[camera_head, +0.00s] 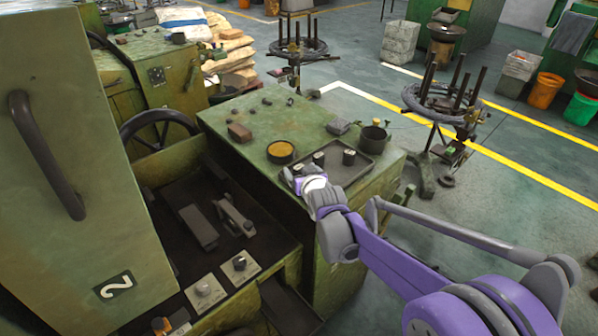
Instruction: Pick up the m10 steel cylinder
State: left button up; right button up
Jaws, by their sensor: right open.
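Small dark steel cylinders with pale tops, one (319,158) and another (349,157), stand upright on a dark tray (372,160) on the green machine top. I cannot tell which is the m10 one. My right gripper (291,177) is at the tray's left end, just left of and nearer than the cylinders. It is open. Its wrist and purple arm come in from the lower right and hide the tray's near left corner. Whether anything is between the fingers is too small to tell. My left gripper is not in view.
A round tin with amber contents (281,152) stands left of the tray, and a dark cup (374,137) stands behind it. The large green cabinet (70,170) fills the left side.

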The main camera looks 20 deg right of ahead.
jog(key=shift+x, duration=0.95)
jog(key=shift+s, duration=0.1)
grip_shut()
